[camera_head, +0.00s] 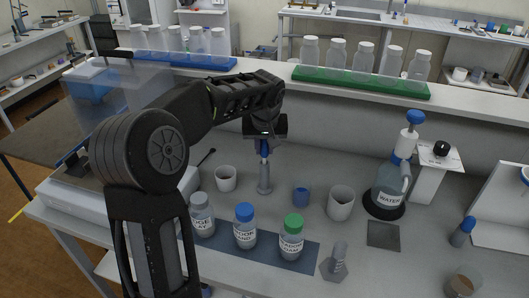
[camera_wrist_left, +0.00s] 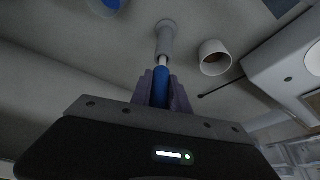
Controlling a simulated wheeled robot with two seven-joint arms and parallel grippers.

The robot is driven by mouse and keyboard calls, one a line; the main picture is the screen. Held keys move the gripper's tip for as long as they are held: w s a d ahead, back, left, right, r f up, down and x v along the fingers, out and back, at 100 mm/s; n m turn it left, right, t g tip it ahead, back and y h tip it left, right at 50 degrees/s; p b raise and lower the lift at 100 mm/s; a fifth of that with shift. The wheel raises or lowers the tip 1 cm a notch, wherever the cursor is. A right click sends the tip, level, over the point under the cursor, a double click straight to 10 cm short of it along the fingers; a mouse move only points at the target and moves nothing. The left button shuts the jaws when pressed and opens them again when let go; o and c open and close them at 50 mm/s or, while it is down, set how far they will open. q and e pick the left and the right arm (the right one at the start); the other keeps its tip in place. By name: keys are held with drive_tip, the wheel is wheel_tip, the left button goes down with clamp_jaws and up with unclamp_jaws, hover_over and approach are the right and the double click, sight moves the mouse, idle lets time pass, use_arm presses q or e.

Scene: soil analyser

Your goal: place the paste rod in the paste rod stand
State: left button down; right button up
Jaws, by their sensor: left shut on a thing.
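My left gripper (camera_head: 264,145) points down over the bench and is shut on the blue handle of the paste rod (camera_head: 264,156). The rod is upright, and its pale shaft runs down to the grey cylindrical paste rod stand (camera_head: 264,184). In the left wrist view, the blue handle of the rod (camera_wrist_left: 161,86) is between the dark fingers of the gripper (camera_wrist_left: 162,92). The shaft meets the mouth of the grey stand (camera_wrist_left: 166,38) there. How deep the tip sits is hard to tell. My right gripper is not in view.
Labelled bottles (camera_head: 245,232) on a dark mat are in front. A water bottle (camera_head: 391,184) is at right. Racked bottles (camera_head: 362,83) line the shelf behind.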

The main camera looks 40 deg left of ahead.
use_arm(q)
wheel_tip(320, 180, down, 2)
drive_tip(key=shift+f, duration=0.1)
drive_tip(key=shift+f, duration=0.15)
drive_tip(key=c, duration=1.3)
unclamp_jaws()
drive_tip(key=shift+o, duration=0.2)
drive_tip(key=shift+r, duration=0.2)
drive_tip(key=b+v, duration=0.1)
drive_tip(key=v, duration=0.6)
drive_tip(key=shift+r+b, duration=0.2)
drive_tip(key=shift+b, duration=0.15)
